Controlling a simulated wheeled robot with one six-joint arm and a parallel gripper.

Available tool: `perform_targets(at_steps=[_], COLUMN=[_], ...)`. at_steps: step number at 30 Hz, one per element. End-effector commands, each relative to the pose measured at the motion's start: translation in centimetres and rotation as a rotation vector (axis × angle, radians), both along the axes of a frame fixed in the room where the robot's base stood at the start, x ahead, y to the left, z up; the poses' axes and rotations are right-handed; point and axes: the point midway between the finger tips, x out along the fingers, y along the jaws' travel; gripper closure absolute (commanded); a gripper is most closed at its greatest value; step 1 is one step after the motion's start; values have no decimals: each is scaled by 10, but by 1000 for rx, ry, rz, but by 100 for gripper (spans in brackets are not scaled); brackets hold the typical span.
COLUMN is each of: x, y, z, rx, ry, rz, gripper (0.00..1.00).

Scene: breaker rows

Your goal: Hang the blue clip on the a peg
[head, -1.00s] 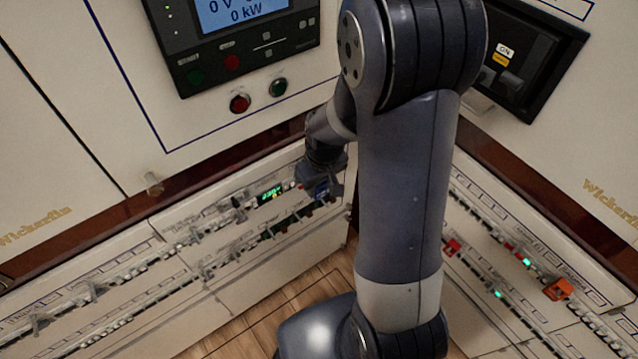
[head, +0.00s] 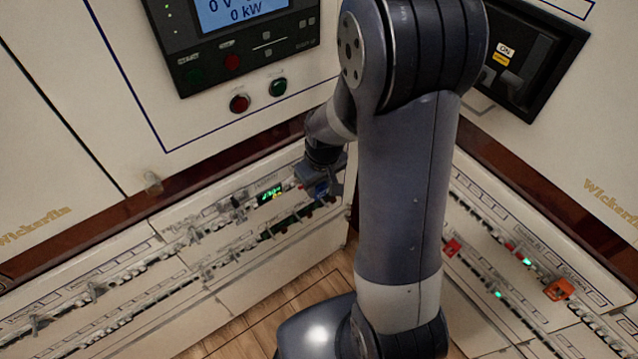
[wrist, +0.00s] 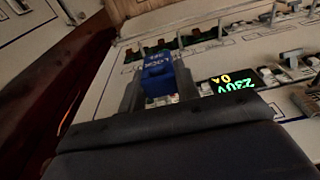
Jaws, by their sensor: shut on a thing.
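The blue clip (wrist: 158,78) is between the two fingers of my gripper (wrist: 160,85) in the wrist view, with pale lettering on its top. In the head view my gripper (head: 321,184) is shut on the clip, and only a small blue patch of it (head: 321,190) shows between the fingers. The gripper is at the right end of the left breaker panel (head: 250,215), close in front of its upper row. A green lit display reading 230V and 0A (wrist: 234,82) is just right of the clip in the wrist view. I cannot make out the a peg.
Rows of breakers with grey levers (head: 97,289) run along the left panel. The right panel has orange-red clips (head: 559,289) and green lights. A meter box (head: 240,40) and red and green buttons (head: 278,87) are above. Wooden floor (head: 250,315) shows below.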

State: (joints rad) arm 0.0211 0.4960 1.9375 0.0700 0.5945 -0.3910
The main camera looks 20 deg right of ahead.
Motion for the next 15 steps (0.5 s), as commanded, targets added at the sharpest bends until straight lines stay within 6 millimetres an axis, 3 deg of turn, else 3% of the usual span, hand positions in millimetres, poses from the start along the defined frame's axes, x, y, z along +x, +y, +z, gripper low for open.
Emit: perform_targets(at_steps=[15], x=[13], y=[4], z=[0], rx=[0], ry=[0], rz=[0], gripper=[92])
